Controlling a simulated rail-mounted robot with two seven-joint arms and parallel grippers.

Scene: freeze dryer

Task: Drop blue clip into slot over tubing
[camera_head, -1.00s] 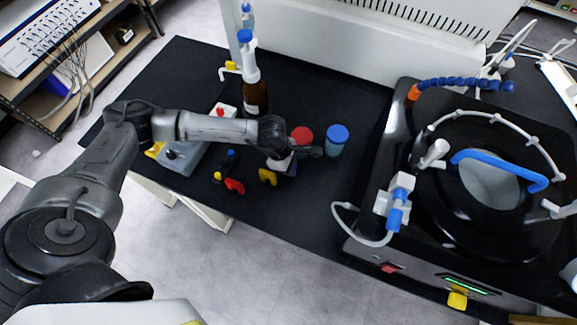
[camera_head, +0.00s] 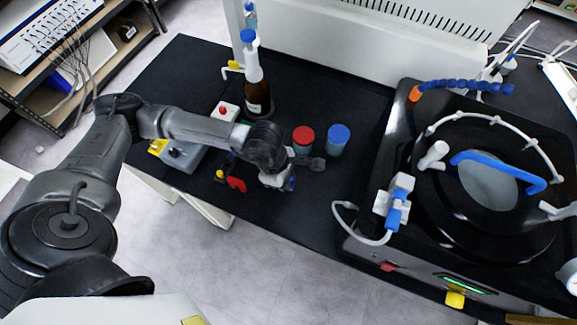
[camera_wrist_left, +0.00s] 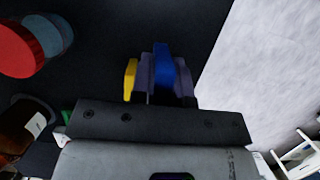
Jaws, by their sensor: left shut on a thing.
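My left gripper (camera_head: 288,185) is low over the black bench, left of the freeze dryer. In the left wrist view its fingers (camera_wrist_left: 164,82) are shut on a blue clip (camera_wrist_left: 163,67), which sticks out past the fingertips. White tubing (camera_head: 372,241) loops from a white and blue fitting (camera_head: 398,199) on the dryer. I cannot make out the slot. My right gripper is not in view.
A red-capped jar (camera_head: 303,136) and a blue-capped jar (camera_head: 338,135) stand just behind the gripper. A brown bottle (camera_head: 257,98) stands behind the arm. A red clip (camera_head: 237,185) lies to the left. The bench in front of the dryer is clear.

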